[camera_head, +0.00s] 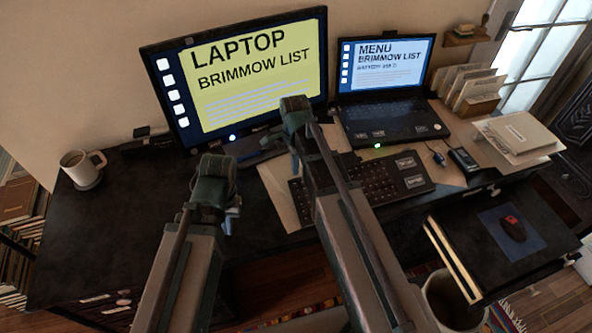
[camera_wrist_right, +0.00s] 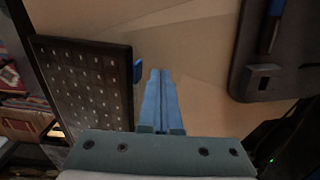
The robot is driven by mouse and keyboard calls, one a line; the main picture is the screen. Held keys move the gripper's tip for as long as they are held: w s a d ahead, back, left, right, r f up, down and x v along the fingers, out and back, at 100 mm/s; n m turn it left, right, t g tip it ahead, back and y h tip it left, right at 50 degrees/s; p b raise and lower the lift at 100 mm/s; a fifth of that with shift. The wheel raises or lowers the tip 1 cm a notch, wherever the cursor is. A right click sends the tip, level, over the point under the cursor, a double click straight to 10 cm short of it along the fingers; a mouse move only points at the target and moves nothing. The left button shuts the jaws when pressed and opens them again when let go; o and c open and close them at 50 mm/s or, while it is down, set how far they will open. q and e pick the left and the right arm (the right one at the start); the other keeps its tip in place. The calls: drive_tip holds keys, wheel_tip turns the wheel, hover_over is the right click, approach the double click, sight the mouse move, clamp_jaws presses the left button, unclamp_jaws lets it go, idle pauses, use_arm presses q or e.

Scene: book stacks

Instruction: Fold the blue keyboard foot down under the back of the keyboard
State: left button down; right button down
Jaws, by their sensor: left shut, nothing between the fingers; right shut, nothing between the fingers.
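The black keyboard (camera_head: 385,178) lies on the desk in front of the screens, its left part partly covered by my right arm. In the right wrist view the keyboard (camera_wrist_right: 88,85) is at the left. The small blue keyboard foot (camera_wrist_right: 137,70) sticks out from its back edge there; I cannot make it out in the head view. My right gripper (camera_wrist_right: 160,72) is shut and empty, its blue fingertips just right of the foot with a small gap. In the head view it (camera_head: 295,163) is behind the keyboard's left end. My left gripper (camera_head: 232,207) is shut and empty over the desk's front left part.
A large monitor (camera_head: 250,75) and a laptop (camera_head: 392,120) stand behind the keyboard. A mug (camera_head: 82,168) is at the far left. A phone (camera_head: 462,160) and a paper stack (camera_head: 518,135) lie to the right.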

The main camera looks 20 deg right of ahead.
drive_tip(key=shift+w, duration=0.15)
